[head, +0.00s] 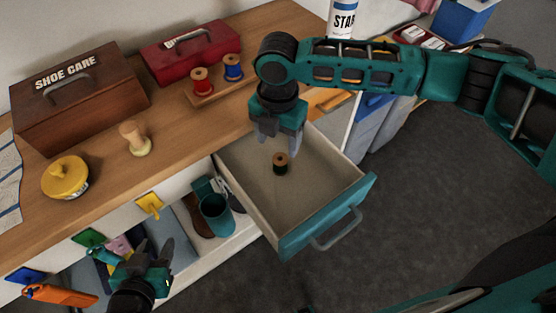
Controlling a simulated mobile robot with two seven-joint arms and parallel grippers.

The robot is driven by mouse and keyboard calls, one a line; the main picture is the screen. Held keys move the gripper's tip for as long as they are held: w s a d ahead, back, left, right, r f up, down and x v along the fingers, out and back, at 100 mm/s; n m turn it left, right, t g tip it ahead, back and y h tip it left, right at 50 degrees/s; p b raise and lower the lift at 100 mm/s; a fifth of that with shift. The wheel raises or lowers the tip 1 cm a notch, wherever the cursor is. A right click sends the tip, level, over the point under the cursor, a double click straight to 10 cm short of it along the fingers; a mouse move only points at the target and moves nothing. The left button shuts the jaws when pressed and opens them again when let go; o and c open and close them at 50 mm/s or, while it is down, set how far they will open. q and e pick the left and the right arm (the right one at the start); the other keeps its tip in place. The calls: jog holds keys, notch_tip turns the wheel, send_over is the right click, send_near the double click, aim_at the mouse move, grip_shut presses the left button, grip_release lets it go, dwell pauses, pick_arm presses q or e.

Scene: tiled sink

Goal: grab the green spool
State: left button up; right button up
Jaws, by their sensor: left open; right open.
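A small spool (280,163) with dark, greenish thread and brown ends stands upright inside the open drawer (327,228), towards its back. My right gripper (279,142) points down above the drawer, its open fingers just above and behind the spool in the picture. I cannot tell the exact height gap; the fingers hold nothing. My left gripper (152,257) is open and empty, low at the lower left in front of the shelves. A red spool (200,80) and a blue spool (233,68) stand on a wooden holder (215,92) on the counter.
The wooden counter carries a brown shoe care box (75,105), a red box (190,50), a yellow tin (65,178) and a wooden-handled brush (134,138). The drawer floor around the spool is clear.

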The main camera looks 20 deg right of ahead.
aim_at(281, 160)
notch_tip(281, 160, down, 3)
jog(key=shift+f, duration=0.15)
jog(key=shift+d+f+b, duration=0.2)
jog(key=shift+f, duration=1.15)
jog(key=shift+d+f+b, duration=0.15)
jog(key=shift+f+b, duration=0.05)
jog(key=shift+f, duration=1.1)
jog(key=shift+c, duration=0.5)
jog(key=c, duration=1)
jog(key=shift+r, duration=0.15)
